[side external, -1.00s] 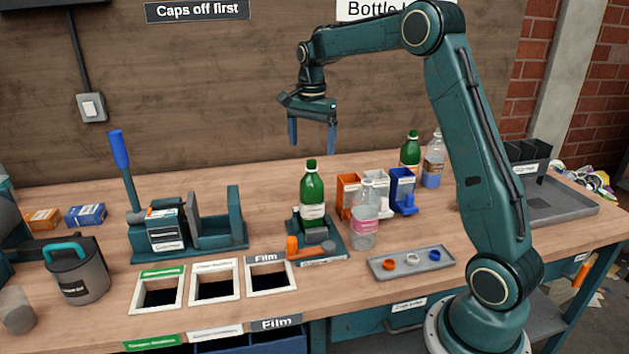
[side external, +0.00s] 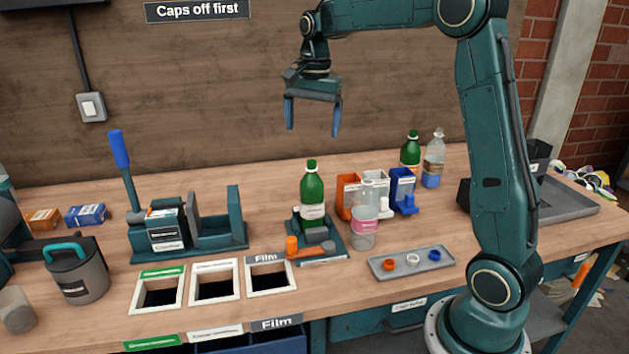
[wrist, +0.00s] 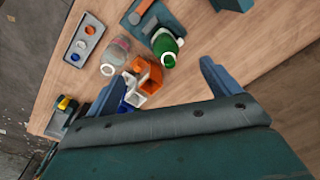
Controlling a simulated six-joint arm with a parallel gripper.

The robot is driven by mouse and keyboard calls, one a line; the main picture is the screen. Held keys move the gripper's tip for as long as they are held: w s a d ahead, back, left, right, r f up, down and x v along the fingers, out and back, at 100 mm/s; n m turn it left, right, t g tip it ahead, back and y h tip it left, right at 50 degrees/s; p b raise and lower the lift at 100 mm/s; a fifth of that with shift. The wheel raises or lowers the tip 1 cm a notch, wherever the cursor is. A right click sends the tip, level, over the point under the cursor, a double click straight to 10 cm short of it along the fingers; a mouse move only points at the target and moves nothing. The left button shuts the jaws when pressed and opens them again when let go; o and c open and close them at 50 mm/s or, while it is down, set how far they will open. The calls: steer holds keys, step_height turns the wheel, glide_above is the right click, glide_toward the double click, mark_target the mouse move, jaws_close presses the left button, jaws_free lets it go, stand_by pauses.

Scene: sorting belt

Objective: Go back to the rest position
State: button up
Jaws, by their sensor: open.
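My gripper (side external: 312,118) hangs in the air above the back of the bench, fingers pointing down, spread apart with nothing between them. In the wrist view its two blue fingers (wrist: 155,85) are also apart. Below it, a green bottle (side external: 312,197) stands upright in a teal fixture with an orange handle (side external: 305,250). The green bottle also shows in the wrist view (wrist: 167,43). A clear bottle with a pink label (side external: 364,226) stands beside the fixture on its right.
Orange, white and blue bins (side external: 347,196) stand behind the clear bottle. A grey tray (side external: 412,264) holds three caps. Two more bottles (side external: 433,160) stand at the back. Three framed openings (side external: 215,268) lie at the front left, near a teal press (side external: 205,238). Air around my gripper is clear.

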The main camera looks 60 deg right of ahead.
steer(key=s+a+r+n+t, duration=0.2)
steer(key=s+a+r+n, duration=0.2)
steer(key=s+a+n, duration=0.6)
steer(key=s+a+f+n+t, duration=0.1)
steer(key=s+a+f+n, duration=0.1)
steer(key=s, duration=0.5)
steer(key=s+a+f+n+t, duration=0.1)
steer(key=s+a+f+n, duration=0.2)
steer(key=s, duration=0.5)
steer(key=shift+a+f+n+t, duration=0.3)
steer(key=shift+a+f+t, duration=0.1)
steer(key=shift+a+f, duration=0.2)
